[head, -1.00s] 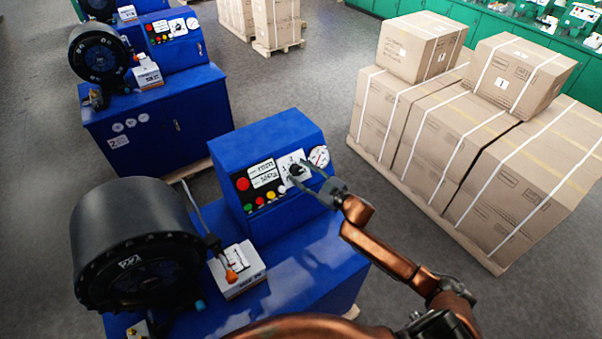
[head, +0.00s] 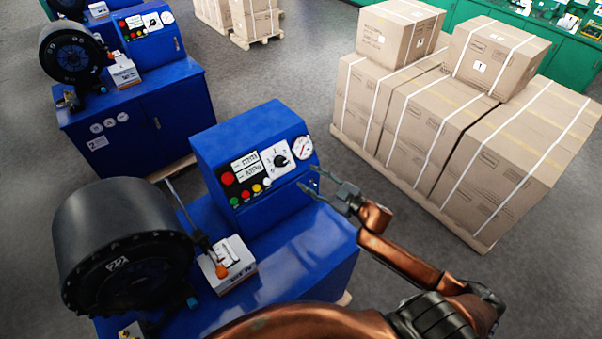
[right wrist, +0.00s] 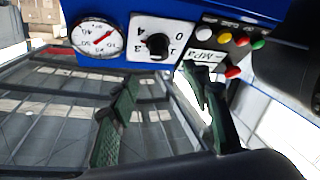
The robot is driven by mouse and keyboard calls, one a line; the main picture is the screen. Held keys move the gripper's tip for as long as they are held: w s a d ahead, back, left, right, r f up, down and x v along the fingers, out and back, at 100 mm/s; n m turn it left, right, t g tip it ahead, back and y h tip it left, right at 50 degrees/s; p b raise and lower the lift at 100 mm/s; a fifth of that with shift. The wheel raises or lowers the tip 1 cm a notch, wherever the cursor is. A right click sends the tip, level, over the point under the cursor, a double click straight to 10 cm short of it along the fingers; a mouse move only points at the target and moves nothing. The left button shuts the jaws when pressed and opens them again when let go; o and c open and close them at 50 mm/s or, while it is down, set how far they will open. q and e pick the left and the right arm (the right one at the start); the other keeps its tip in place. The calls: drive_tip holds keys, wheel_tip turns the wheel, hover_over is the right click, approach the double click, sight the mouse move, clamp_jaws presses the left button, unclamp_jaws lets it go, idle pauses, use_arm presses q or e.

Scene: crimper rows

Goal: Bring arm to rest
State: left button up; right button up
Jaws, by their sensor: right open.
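My right arm (head: 405,262) is copper-coloured and reaches in from the lower right. My right gripper (head: 312,186) is open and empty, just in front of the blue control box (head: 250,135) of the nearest crimper, apart from its panel. In the right wrist view the two dark green fingers (right wrist: 165,112) are spread, below the panel. The black rotary knob (head: 280,161) on its white numbered plate is free of the fingers; it also shows in the right wrist view (right wrist: 157,44). My left gripper is not in view.
The crimper's black round head (head: 125,240) stands at left, with an orange-tipped lever (head: 222,270) beside it. Strapped cartons (head: 425,135) on a pallet stand at right. A second blue crimper (head: 135,110) is behind. Grey floor lies between.

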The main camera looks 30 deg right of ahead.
drive_tip(key=shift+s+d, duration=0.15)
drive_tip(key=shift+s, duration=0.2)
idle(0.3)
